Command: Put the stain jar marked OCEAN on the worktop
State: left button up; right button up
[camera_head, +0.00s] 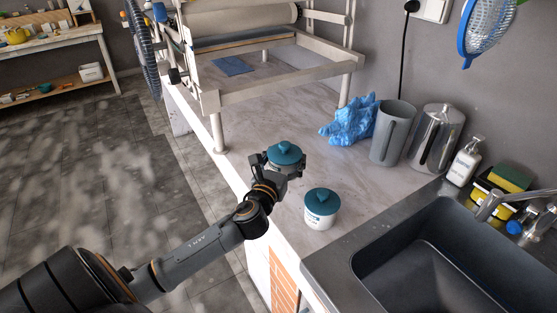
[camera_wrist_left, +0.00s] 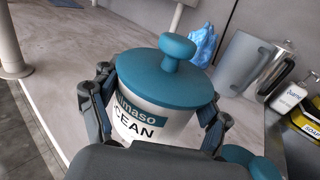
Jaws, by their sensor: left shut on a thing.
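My left gripper (camera_head: 285,170) is shut on a white jar with a teal knobbed lid (camera_head: 284,153), at the front edge of the worktop (camera_head: 262,113). In the left wrist view the jar (camera_wrist_left: 150,118) stands upright between the two fingers of the gripper (camera_wrist_left: 157,112), and its label reads "...CEAN", partly hidden by the gripper. I cannot tell whether its base touches the worktop. A second white jar with a teal lid (camera_head: 321,207) stands on the worktop just right of the gripper, near the sink. Its label is too small to read. My right gripper is not in view.
A dark sink (camera_head: 440,250) lies at the right. A roller frame (camera_head: 285,85) stands at the back. The worktop's middle is clear.

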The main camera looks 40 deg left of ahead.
pick_arm(q)
jog(key=w+f, duration=0.1)
jog(key=f, duration=0.1)
jog(key=w+a+f, duration=0.1)
jog(key=w, duration=0.1)
jog(key=shift+f+b, duration=0.35)
jog(key=shift+b, duration=0.05)
notch_tip(320, 180, down, 3)
jog(key=shift+w+b, duration=0.15)
jog(key=shift+b, duration=0.25)
jog(key=shift+f, duration=0.2)
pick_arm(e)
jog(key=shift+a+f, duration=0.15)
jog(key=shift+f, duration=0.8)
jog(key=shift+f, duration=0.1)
pick_arm(q)
jog(key=shift+f, duration=0.2)
jog(key=o, duration=1.6)
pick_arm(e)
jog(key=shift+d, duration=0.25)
pick_arm(q)
jog(key=shift+r, duration=0.1)
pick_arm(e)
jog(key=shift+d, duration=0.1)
